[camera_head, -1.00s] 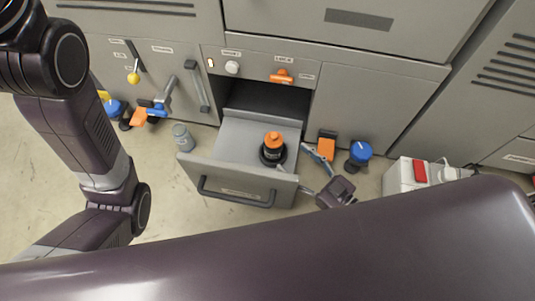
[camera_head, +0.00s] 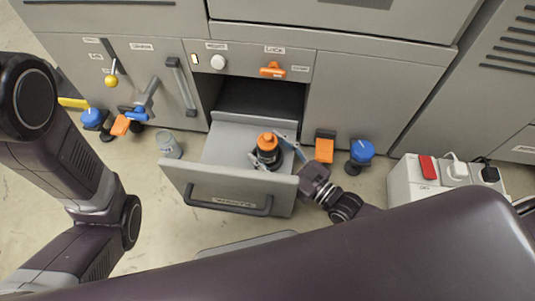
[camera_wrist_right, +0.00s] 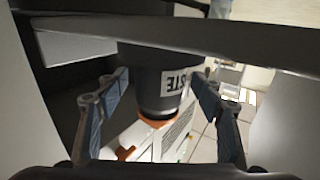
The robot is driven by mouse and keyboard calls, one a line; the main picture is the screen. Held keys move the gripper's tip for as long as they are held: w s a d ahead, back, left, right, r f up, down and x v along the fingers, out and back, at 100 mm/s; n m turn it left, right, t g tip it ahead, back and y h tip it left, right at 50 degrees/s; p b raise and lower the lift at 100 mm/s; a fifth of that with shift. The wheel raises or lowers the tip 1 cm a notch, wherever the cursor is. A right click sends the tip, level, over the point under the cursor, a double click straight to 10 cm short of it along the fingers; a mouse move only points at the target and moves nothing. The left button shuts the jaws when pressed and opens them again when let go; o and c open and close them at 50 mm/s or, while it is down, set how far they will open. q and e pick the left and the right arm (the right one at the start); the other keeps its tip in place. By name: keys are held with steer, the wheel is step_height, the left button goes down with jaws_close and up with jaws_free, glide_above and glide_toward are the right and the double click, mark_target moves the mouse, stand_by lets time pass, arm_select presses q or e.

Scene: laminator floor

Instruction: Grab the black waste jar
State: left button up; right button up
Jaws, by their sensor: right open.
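The black waste jar (camera_head: 267,158) has an orange cap and stands in the pulled-out grey drawer (camera_head: 222,162). My right gripper (camera_head: 280,152) reaches over the drawer's right side, with its fingers beside the jar. In the right wrist view the jar (camera_wrist_right: 158,88), with part of a white label showing, lies between the two open fingers (camera_wrist_right: 159,82). Gaps show on both sides of it, so the fingers are not closed on it. My left arm shows at the left, but its gripper is out of view.
An orange pedal (camera_head: 324,148), a blue knob (camera_head: 361,151) and a white power strip (camera_head: 412,180) are to the right. The drawer's front wall and handle (camera_head: 222,206) stand close before the jar.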

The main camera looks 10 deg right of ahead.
steer(key=c, duration=1.4)
steer(key=shift+r, duration=0.1)
steer(key=shift+c, duration=0.6)
